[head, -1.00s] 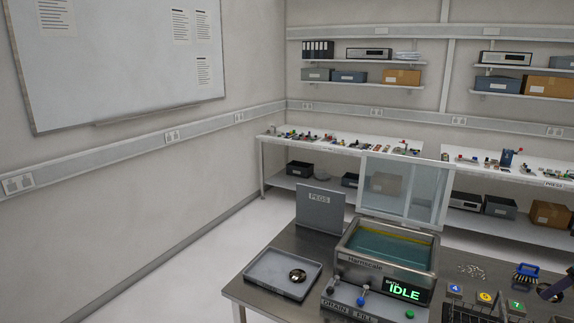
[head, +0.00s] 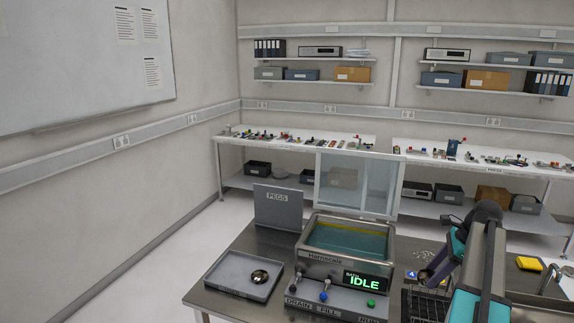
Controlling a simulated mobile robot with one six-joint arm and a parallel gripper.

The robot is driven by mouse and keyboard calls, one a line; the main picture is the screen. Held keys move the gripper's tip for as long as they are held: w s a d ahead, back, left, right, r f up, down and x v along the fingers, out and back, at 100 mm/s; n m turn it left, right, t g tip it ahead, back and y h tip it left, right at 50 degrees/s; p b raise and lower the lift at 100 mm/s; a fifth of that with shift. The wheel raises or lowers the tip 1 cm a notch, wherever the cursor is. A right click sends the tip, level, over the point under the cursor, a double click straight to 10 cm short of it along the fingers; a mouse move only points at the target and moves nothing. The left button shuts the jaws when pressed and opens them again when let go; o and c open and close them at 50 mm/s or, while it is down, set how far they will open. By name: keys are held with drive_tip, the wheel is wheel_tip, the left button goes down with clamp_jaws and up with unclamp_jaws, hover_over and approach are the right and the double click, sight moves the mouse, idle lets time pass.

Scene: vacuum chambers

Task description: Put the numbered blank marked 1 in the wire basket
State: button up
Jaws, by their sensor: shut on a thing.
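My arm reaches in from the lower right in the head view. Its dark end with my gripper (head: 425,277) is small and partly covered by my own links, above or beside the wire basket (head: 420,306). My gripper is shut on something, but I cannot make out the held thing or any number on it. The dark wire basket stands on the steel table right of the bath, cut off by the lower edge. A blue blank marked 4 (head: 411,274) lies behind the basket. No blank marked 1 can be made out.
The bath (head: 346,250), its display reading IDLE, stands left of the basket with its clear lid raised. A grey tray (head: 218,279) holding a round brass piece (head: 260,277) lies further left. A PEGS panel (head: 277,207) stands behind. A yellow block (head: 529,263) lies at right.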

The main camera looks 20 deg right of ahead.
drive_tip(key=w+a+f+n+g, duration=0.15)
drive_tip(key=w+a+n, duration=0.3)
drive_tip(key=a, duration=1.15)
drive_tip(key=w+a+n+g, duration=0.2)
drive_tip(key=w+a+n, duration=0.3)
drive_tip(key=a, duration=1.1)
drive_tip(key=w+a+f+n+g, duration=0.15)
drive_tip(key=w+a+n, duration=0.4)
drive_tip(key=a, duration=1.05)
drive_tip(key=shift+n+g, duration=0.4)
drive_tip(key=f+b, duration=0.3)
drive_tip(key=b, duration=0.1)
drive_tip(key=s+f+b, duration=0.1)
drive_tip(key=f+b, duration=0.2)
drive_tip(key=f, duration=0.1)
drive_tip(key=s+f+b, duration=0.1)
drive_tip(key=f+b, duration=0.2)
drive_tip(key=b, duration=0.1)
drive_tip(key=shift+f+b, duration=0.3)
drive_tip(key=shift+b, duration=0.05)
drive_tip(key=shift+a, duration=0.1)
drive_tip(key=shift+a, duration=0.1)
